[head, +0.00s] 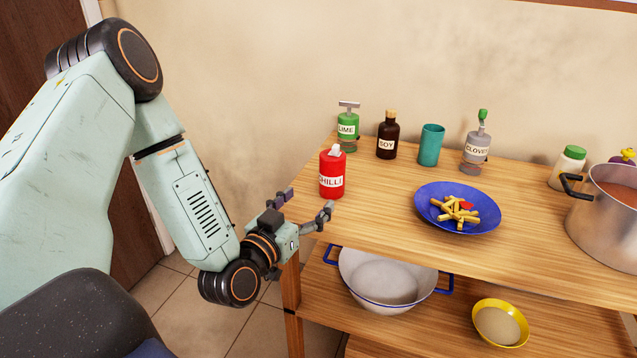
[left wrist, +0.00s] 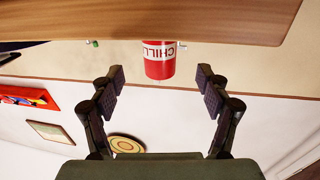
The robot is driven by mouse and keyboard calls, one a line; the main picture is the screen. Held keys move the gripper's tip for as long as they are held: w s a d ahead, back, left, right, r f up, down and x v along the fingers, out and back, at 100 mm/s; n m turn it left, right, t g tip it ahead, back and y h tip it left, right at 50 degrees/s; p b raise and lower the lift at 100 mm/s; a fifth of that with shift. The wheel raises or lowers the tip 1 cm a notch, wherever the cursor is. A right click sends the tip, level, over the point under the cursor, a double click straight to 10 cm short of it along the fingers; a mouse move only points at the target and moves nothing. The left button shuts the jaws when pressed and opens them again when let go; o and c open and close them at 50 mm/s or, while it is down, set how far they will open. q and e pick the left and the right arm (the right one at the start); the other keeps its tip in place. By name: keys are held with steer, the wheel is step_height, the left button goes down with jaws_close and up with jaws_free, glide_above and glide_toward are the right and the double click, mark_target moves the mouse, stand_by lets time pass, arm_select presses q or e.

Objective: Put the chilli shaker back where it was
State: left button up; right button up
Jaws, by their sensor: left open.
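The chilli shaker (head: 331,176) is a red cylinder with a white label and a white top piece. It stands upright on the wooden table top (head: 400,167) near its left end. My left gripper (head: 306,204) is open and empty, just left of and in front of the shaker, apparently not touching it. In the left wrist view, which is upside down, the shaker (left wrist: 160,62) appears between the open fingers and beyond their tips. My right gripper is not in view.
Behind the shaker stand a green lime bottle (head: 347,128), a dark soy bottle (head: 388,138), a teal cup (head: 430,146) and a grey cloves bottle (head: 476,148). A blue plate of fries (head: 432,216) lies to the right. A steel pot (head: 597,222) is at far right.

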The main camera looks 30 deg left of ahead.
arm_select(q)
steer(key=shift+s+d+p, duration=0.15)
steer(key=shift+s+p, duration=0.2)
steer(key=shift+s, duration=1.3)
